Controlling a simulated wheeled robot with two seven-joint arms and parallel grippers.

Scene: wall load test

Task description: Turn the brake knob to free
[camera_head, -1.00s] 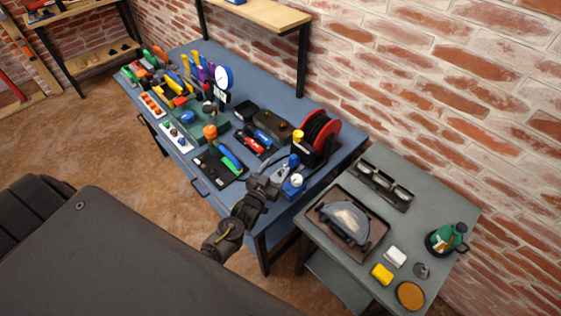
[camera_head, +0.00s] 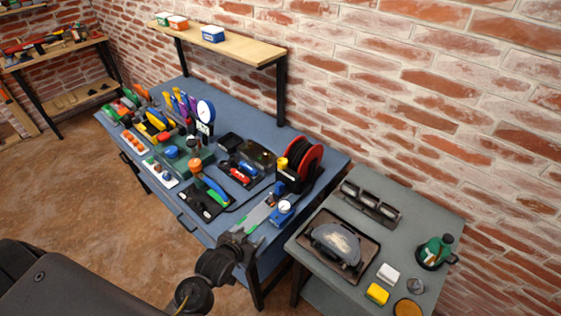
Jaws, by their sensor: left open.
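A red and black reel (camera_head: 306,165) stands at the right end of the blue workbench. A small yellow knob (camera_head: 282,162) sits on the black bracket at its left side; it looks like the brake knob, but its marking and setting are too small to read. My left gripper (camera_head: 246,241) is open and empty at the bench's front edge, in front of and below the reel, well apart from the knob. My right gripper is not in view.
A blue and white device (camera_head: 282,208) and a flat grey-green tool (camera_head: 258,215) lie between gripper and reel. Several tools crowd the workbench (camera_head: 325,177) to the left. A grey side table (camera_head: 408,232) with a tray (camera_head: 318,247) stands right. A wooden shelf (camera_head: 255,46) overhangs the back.

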